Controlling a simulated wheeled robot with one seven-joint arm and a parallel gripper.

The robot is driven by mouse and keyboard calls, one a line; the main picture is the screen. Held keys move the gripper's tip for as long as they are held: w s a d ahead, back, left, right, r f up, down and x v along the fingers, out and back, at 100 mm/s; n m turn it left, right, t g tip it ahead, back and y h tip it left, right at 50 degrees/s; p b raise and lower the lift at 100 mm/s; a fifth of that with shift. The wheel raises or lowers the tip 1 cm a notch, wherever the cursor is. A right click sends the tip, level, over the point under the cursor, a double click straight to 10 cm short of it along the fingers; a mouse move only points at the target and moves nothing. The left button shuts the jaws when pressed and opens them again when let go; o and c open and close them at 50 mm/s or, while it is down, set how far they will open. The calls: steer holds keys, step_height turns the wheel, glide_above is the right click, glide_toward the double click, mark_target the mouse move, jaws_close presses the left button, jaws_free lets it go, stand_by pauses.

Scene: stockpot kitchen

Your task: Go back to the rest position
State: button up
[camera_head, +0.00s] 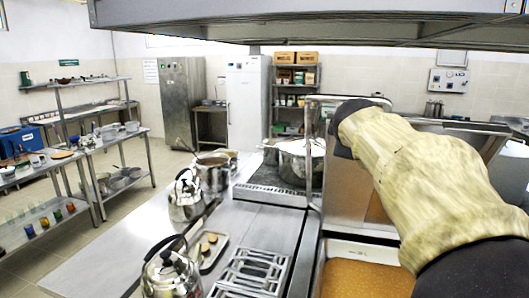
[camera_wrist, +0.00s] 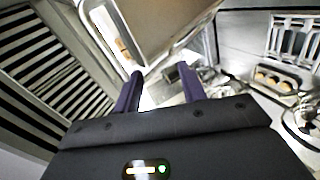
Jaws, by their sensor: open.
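My gripper (camera_wrist: 160,92) shows in the wrist view with its two dark purple fingers apart and nothing between them. In the head view my arm reaches in from the right, over the fryer side of the counter; the gripper itself is hidden there. A metal-framed panel (camera_wrist: 165,25) lies beyond the fingertips in the wrist view. I cannot tell how far it is from the fingers.
A kettle (camera_head: 172,270), a second kettle (camera_head: 186,198), pots (camera_head: 213,173) and a large stockpot (camera_head: 298,163) stand on the counter. A small tray (camera_head: 209,250) holds round items. A hood (camera_head: 320,22) hangs overhead. Open floor (camera_head: 125,205) lies at left.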

steer(key=s+a+f+m+g+y, duration=0.1)
steer(key=s+f+m+g, duration=0.2)
steer(key=f, duration=0.9)
steer(key=s+a+f+m+g+y, duration=0.1)
steer(key=s+f+m+g, duration=0.2)
steer(key=f, duration=0.9)
steer(key=s+a+f+m+g+y, duration=0.1)
steer(key=s+a+f+m+g, duration=0.1)
steer(key=s+f, duration=0.6)
steer(key=s+a+f+m+g+y, duration=0.1)
steer(key=s+f+m, duration=0.3)
steer(key=s+f, duration=0.4)
steer(key=s+a+g, duration=0.1)
steer(key=s, duration=0.2)
steer(key=shift+f+m+g, duration=0.15)
steer(key=shift+m+g, duration=0.25)
steer(key=shift+c, duration=0.5)
